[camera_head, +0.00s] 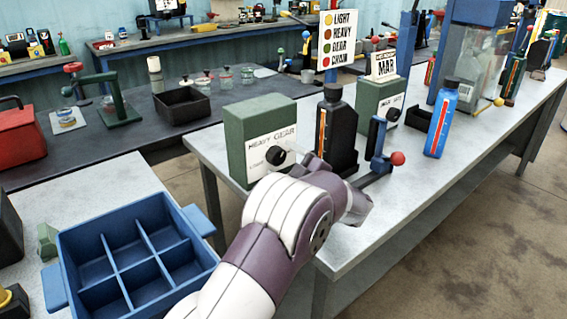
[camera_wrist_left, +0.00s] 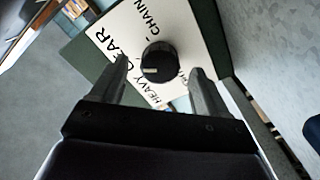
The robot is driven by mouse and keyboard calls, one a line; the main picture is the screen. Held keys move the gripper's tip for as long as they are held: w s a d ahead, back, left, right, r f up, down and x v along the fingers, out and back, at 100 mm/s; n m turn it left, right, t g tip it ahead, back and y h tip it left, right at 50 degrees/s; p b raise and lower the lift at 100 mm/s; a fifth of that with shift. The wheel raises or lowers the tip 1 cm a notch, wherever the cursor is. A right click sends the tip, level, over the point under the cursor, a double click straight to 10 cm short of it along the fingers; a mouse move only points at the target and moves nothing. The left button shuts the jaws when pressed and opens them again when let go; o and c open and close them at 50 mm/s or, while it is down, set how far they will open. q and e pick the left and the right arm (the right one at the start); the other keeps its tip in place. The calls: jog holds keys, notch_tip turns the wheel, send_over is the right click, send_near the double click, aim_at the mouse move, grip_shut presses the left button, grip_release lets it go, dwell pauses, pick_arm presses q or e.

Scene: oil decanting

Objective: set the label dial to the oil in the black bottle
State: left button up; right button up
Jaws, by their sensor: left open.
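The label dial is a black round knob (camera_head: 278,155) on the white face of a green box (camera_head: 262,115). HEAVY and GEAR are printed above it; LIGHT shows at lower left. In the left wrist view the knob (camera_wrist_left: 160,62) has a light mark that points between HEAVY and GEAR; CHAIN also shows there. My left gripper (camera_wrist_left: 160,80) is open, with one finger on each side of the knob; contact cannot be told. In the head view its fingers are partly hidden by my wrist. The black bottle (camera_head: 336,135), with an orange-red stripe, stands upright right of the box.
A sign (camera_head: 340,38) lists LIGHT yellow, HEAVY brown, GEAR green and CHAIN red. A blue stand with a red ball (camera_head: 397,158) is right of the black bottle. A second green box (camera_head: 378,100) and a blue bottle (camera_head: 441,122) stand farther along. A blue divided crate (camera_head: 75,215) is at left.

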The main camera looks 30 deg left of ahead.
pick_arm(q)
jog(key=shift+w+a, duration=0.25)
jog(key=shift+a, duration=0.2)
jog(key=c, duration=1.1)
jog(key=shift+o, duration=0.3)
jog(key=shift+f+n+b, duration=0.25)
jog(key=shift+n+b, duration=0.65)
jog(key=shift+b, duration=0.35)
jog(key=n+b, duration=0.7)
jog(key=b, duration=0.1)
jog(key=shift+f, duration=0.1)
jog(key=shift+r+n+b, duration=0.2)
jog(key=shift+n+b, duration=1.3)
jog(key=shift+b, duration=0.1)
jog(key=o, duration=1)
jog(key=shift+r, duration=0.1)
